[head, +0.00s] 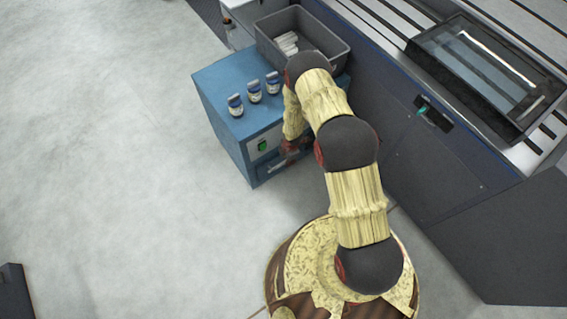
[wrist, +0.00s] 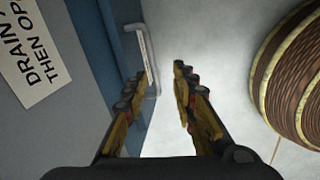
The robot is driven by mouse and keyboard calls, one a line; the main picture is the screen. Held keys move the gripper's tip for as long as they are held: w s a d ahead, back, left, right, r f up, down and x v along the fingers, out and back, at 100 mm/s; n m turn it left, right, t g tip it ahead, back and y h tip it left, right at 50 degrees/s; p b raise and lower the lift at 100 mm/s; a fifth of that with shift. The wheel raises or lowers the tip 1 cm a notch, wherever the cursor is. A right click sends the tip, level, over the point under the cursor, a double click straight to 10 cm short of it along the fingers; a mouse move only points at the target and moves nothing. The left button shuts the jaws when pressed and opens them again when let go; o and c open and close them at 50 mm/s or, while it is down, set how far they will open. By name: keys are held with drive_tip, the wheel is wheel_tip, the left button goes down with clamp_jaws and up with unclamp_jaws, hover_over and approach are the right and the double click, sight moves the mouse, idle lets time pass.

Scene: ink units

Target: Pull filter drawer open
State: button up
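The filter drawer is in the lower front of the blue cabinet (head: 222,88); its dark front (head: 268,172) shows partly in the head view, beside my gripper (head: 290,150). In the wrist view, a light grey bar handle (wrist: 149,62) stands off the blue front (wrist: 98,45). My gripper (wrist: 160,78) is open. The handle's lower part lies between the fingers, close to the left one; I cannot tell whether they touch. My arm hides the cabinet's right front in the head view.
Several small blue-and-white bottles (head: 255,90) stand on the cabinet top. A grey bin (head: 322,36) with white items is behind. A large dark machine (head: 400,110) stands on the right. A sign (wrist: 32,58) reads "DRAIN, THEN OP...", cut off. Floor to the left is clear.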

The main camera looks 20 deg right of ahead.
sight(283, 164)
drive_tip(key=shift+n+y, duration=0.3)
drive_tip(key=shift+n, duration=0.6)
drive_tip(key=shift+w+a+f+b, duration=0.3)
drive_tip(key=shift+f+b, duration=0.25)
drive_tip(key=shift+f, duration=0.75)
drive_tip(key=shift+w+a+f+b, duration=0.15)
drive_tip(key=shift+w+f+b, duration=0.3)
drive_tip(key=shift+f, duration=0.8)
drive_tip(key=shift+w+a+f+b, duration=0.3)
drive_tip(key=shift+f+b, duration=0.3)
drive_tip(key=shift+f, duration=0.7)
clamp_jaws()
